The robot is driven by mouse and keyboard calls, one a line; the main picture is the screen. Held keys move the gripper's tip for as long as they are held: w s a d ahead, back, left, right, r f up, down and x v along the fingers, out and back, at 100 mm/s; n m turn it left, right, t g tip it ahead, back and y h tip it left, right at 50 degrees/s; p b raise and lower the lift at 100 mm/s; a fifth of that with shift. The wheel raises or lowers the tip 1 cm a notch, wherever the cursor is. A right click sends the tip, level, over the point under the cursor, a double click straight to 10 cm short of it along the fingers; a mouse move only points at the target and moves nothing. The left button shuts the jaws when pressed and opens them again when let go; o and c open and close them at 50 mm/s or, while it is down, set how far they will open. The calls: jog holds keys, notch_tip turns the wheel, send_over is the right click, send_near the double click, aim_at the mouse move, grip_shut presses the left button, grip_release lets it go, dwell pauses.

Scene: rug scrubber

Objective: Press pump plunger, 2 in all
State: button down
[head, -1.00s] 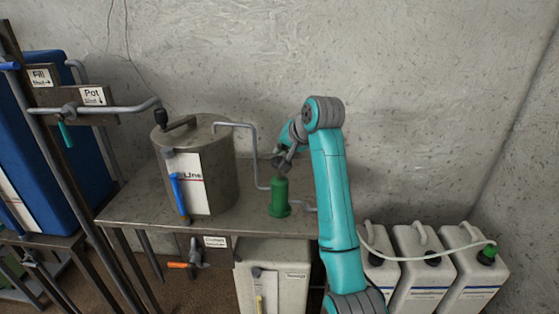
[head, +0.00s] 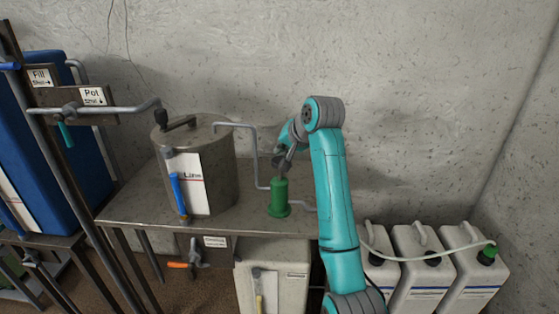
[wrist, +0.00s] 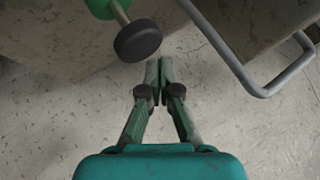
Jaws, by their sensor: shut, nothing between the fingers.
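The green pump body (head: 279,200) stands upright on the metal bench, right of the steel pot. In the wrist view its plunger shows as a thin pale rod (wrist: 120,13) with a round black knob (wrist: 138,41) on its end. My gripper (wrist: 159,68) is shut and empty, with its fingertips together just beside the knob in that view. I cannot tell whether they touch it. In the head view my gripper (head: 281,167) is close above the pump, and the plunger is hard to make out behind it.
White canisters (head: 415,260) stand at right. The wall is close behind.

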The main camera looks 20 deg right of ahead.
jog(key=shift+f, duration=0.15)
jog(key=shift+f, duration=0.25)
jog(key=shift+f, duration=1.95)
dwell(2.5)
jog(key=shift+r, duration=2.35)
jog(key=shift+r, duration=2.5)
